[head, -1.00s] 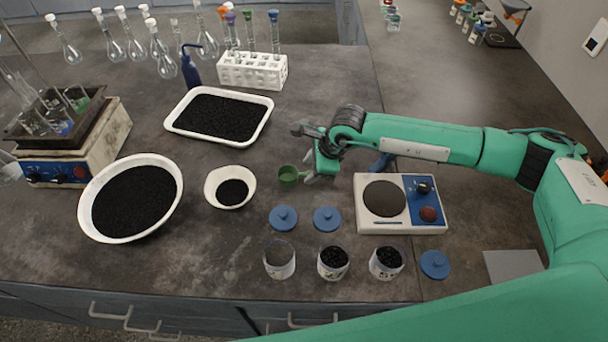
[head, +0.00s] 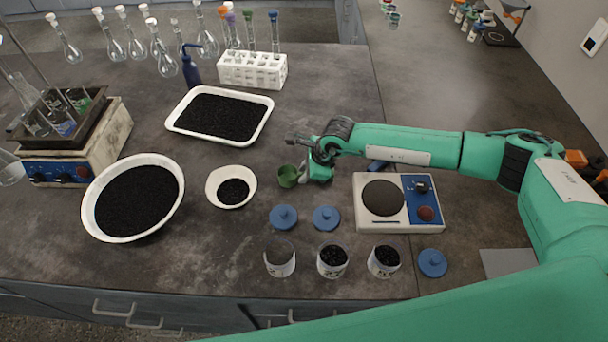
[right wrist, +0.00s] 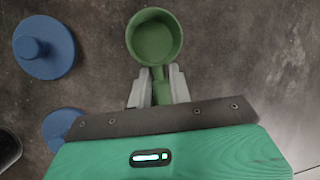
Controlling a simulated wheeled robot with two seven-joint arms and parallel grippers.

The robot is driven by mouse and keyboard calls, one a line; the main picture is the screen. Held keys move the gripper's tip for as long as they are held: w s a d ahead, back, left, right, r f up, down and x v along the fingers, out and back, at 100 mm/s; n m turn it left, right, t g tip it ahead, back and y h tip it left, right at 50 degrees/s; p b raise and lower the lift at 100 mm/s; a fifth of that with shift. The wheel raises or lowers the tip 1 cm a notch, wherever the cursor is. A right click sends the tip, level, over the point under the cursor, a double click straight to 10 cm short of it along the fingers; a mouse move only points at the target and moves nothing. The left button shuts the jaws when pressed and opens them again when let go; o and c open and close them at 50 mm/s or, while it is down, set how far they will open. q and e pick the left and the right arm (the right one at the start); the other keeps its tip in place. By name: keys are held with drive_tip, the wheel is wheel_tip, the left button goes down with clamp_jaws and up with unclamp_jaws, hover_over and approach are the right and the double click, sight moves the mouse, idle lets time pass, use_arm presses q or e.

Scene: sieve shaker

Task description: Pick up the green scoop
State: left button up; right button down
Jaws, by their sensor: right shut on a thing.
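The green scoop (head: 288,176) is near the middle of the bench in the head view, right of the small white bowl. In the right wrist view its round cup (right wrist: 154,38) opens toward the camera, and its handle (right wrist: 159,88) runs down between the fingers. My right gripper (head: 304,176) is shut on the scoop's handle; both fingers (right wrist: 158,86) show on either side of it in the right wrist view. I cannot tell whether the scoop touches the bench. My left gripper is not in view.
Two blue lids (head: 284,217) (head: 326,218) lie close in front of the scoop. A small white bowl (head: 214,190) with black grains is at its left. A hotplate-like device (head: 366,215) is at the right. Several jars line the front edge.

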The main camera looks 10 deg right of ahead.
drive_tip(key=shift+r, duration=0.1)
drive_tip(key=shift+r, duration=0.7)
wheel_tip(320, 180, up, 7)
drive_tip(key=shift+f+b, duration=0.1)
drive_tip(key=shift+b, duration=0.95)
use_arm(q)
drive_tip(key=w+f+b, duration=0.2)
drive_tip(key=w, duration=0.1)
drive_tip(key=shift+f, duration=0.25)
use_arm(e)
wheel_tip(320, 180, up, 12)
drive_tip(key=shift+f, duration=0.15)
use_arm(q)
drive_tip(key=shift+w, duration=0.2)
